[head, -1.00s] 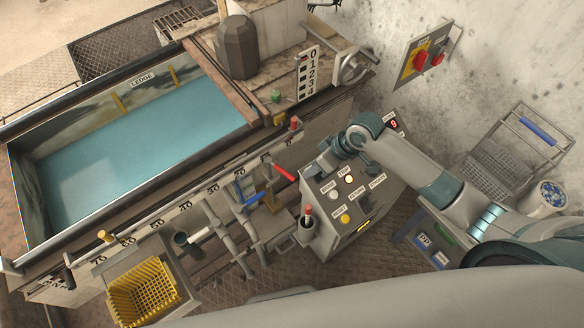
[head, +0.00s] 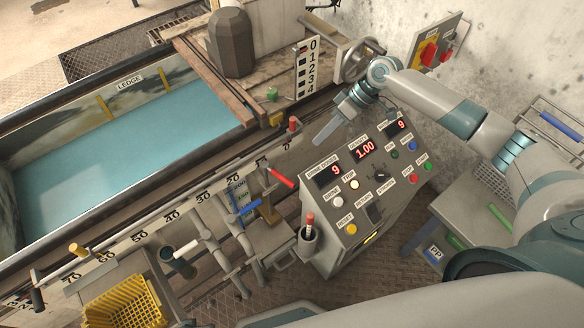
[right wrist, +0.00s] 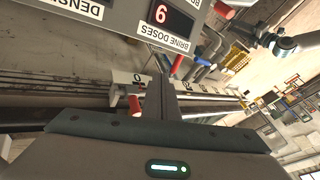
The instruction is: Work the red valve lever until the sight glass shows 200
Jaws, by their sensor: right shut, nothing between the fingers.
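The red valve lever (head: 282,178) angles out from the pipework at the front of the tank, left of the control console. A blue lever (head: 249,209) is just left of it. My right gripper (head: 324,132) is shut and empty, above the console's upper left edge, up and right of the red lever and apart from it. Its closed fingers (right wrist: 160,97) show in the right wrist view. My left gripper is not in view.
The console (head: 365,185) has lit red displays, one reading 1.00, plus buttons. A red-handled tool stands in a cup (head: 308,240). A red-topped peg (head: 293,124) rises from the tank rail near my fingers. A yellow basket (head: 125,305) sits at lower left. A 0–4 board (head: 307,70) stands behind.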

